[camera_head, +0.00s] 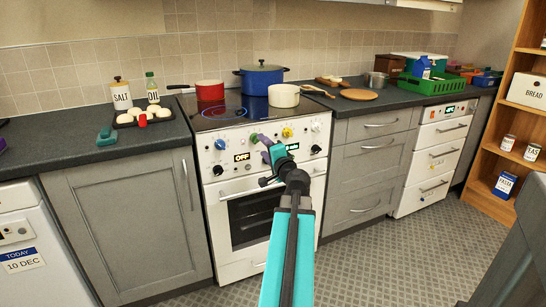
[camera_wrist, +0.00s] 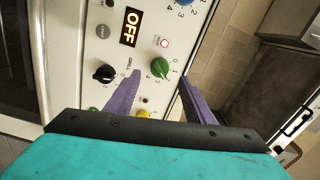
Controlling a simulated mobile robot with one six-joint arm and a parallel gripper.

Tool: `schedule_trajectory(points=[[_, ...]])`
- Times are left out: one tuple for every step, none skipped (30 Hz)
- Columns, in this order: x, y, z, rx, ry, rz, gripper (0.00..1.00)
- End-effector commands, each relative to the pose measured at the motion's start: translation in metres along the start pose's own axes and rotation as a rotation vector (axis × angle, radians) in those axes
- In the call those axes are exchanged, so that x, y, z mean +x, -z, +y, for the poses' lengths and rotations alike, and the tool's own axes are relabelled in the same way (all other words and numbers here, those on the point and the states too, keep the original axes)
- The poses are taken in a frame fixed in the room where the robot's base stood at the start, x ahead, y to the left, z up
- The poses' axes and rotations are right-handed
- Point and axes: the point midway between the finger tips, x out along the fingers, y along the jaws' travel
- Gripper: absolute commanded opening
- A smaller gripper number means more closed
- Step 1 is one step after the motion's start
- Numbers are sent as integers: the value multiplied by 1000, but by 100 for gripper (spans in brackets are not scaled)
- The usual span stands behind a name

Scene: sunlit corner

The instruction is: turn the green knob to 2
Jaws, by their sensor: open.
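The green knob (camera_wrist: 160,67) is on the white front panel of the stove (camera_head: 262,150), with small numbers printed around it. I cannot tell which number it points to. My gripper (camera_wrist: 158,80) is open, with its two purple fingers spread and nothing between them. In the wrist view the knob shows just beyond the fingertips, between their lines, and the gap looks wider than the knob. No contact shows. In the head view my gripper (camera_head: 262,146) is in front of the panel and the green knob is at its tip (camera_head: 254,138).
The panel also has a black knob (camera_wrist: 104,74), a yellow knob (camera_wrist: 143,113), a blue knob (camera_head: 219,144) and an OFF display (camera_wrist: 130,27) close by. A red pot (camera_head: 209,91), a blue pot (camera_head: 262,78) and a cream pot (camera_head: 284,96) stand on the hob.

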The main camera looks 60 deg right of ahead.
Motion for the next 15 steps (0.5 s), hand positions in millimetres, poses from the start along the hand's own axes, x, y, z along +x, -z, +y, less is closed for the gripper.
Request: schedule_trajectory(points=[[-8,-1,0,0,0,1,49],[-11,-1,0,0,0,1,49],[-15,-1,0,0,0,1,49],[-18,-1,0,0,0,1,49],[-21,-1,0,0,0,1,49],[-26,-1,-1,0,0,1,49],[-25,-1,2,-1,2,0,49],[-25,-1,2,0,3,0,49],[-26,-1,2,0,4,-1,49],[-27,-1,2,-1,4,-1,49],[-28,-1,2,-2,3,-1,49],[-29,-1,2,-1,3,-1,49],[-30,-1,2,0,4,-1,49],[-31,-1,2,0,4,-1,49],[-32,0,2,-1,4,-1,49]])
